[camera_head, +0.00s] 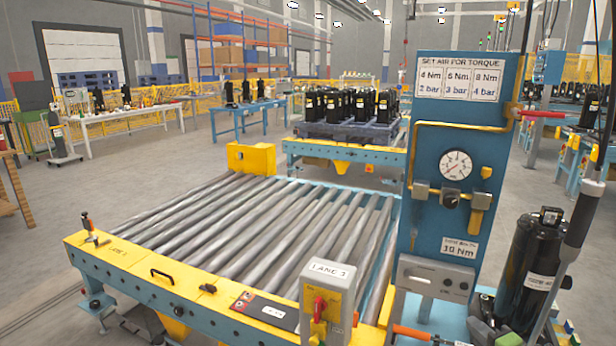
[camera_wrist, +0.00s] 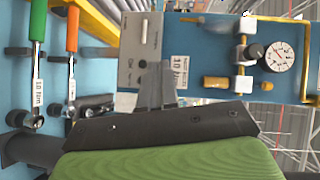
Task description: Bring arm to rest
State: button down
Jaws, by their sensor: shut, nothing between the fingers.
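My gripper (camera_wrist: 155,85) shows in the wrist view as grey fingers, closed together with nothing between them. They point towards the blue panel with the gauge, and I cannot tell the exact gap to it. A dark bar and a green surface fill the bottom of that view below the fingers. I cannot make out my gripper in the head view.
A blue gauge panel (camera_head: 432,130) stands right of the roller conveyor (camera_head: 250,215). A black compressor (camera_head: 530,270) stands at the right. Green-handled (camera_wrist: 38,20) and orange-handled (camera_wrist: 72,30) wrenches hang at the wrist view's left. Open floor lies left of the conveyor.

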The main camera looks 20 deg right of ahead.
jog(key=w+a+r+n+g+y, duration=0.2)
jog(key=w+a+n+y, duration=0.1)
jog(key=w+a, duration=0.3)
jog(key=w+a+r+n+g+y, duration=0.2)
jog(key=w+a+n, duration=0.2)
jog(key=a, duration=0.3)
jog(key=s+a+r+n+g, duration=0.1)
jog(key=a+r+n+g, duration=0.2)
jog(key=a, duration=0.8)
jog(key=a+r+n+g, duration=0.2)
jog(key=a+r+n, duration=0.15)
jog(key=a, duration=0.65)
jog(key=s+a+r+n+g+h, duration=0.15)
jog(key=s+a, duration=0.35)
jog(key=s, duration=0.5)
jog(key=s+a+r+n, duration=0.1)
jog(key=s+a+n, duration=0.3)
jog(key=s, duration=0.6)
notch_tip(320, 180, up, 15)
jog(key=a+p, duration=0.1)
jog(key=p, duration=1.3)
jog(key=shift+w+a+m+p, duration=0.15)
jog(key=shift+m+p, duration=0.25)
